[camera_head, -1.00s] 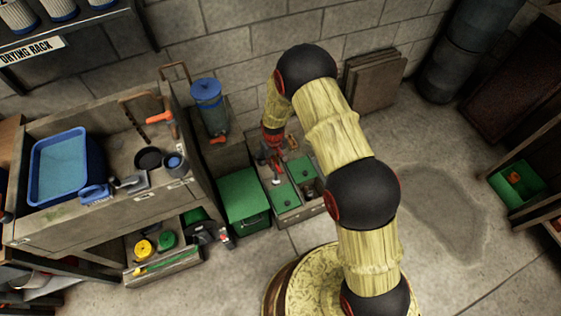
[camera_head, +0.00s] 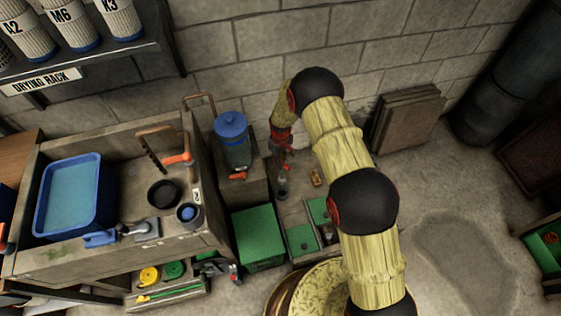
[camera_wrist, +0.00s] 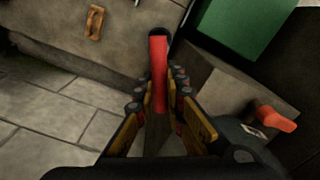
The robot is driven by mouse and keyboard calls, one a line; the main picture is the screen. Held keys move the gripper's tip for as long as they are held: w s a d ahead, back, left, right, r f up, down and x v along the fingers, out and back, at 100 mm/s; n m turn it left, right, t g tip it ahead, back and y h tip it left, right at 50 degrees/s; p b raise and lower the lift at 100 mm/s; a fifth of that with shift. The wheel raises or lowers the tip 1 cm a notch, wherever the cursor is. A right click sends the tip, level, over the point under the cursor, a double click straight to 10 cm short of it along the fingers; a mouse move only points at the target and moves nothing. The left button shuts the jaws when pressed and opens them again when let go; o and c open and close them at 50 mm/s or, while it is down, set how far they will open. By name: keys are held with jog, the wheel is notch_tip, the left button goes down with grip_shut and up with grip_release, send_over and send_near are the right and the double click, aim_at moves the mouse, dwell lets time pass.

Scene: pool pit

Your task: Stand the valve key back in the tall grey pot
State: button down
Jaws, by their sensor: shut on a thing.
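My gripper (camera_head: 281,150) is shut on the red valve key (camera_wrist: 159,75); the wrist view shows the red bar between the fingers. The key's far end meets the dark round mouth of what looks like the tall grey pot (camera_wrist: 167,10). In the head view a small grey upright shape (camera_head: 282,187), probably this pot, stands just below my gripper. I cannot tell whether the key's end is inside the mouth or only over it. My fingers hide part of the key.
A blue-lidded container (camera_head: 232,135) with a red tap (camera_wrist: 272,116) stands close to the left of my gripper. A green-lidded box (camera_head: 258,237) and smaller green lids (camera_head: 301,239) lie nearer. A brown handle-like piece (camera_head: 315,177) is right of the pot.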

jog(key=shift+f+b, duration=2.3)
jog(key=shift+f, duration=1.75)
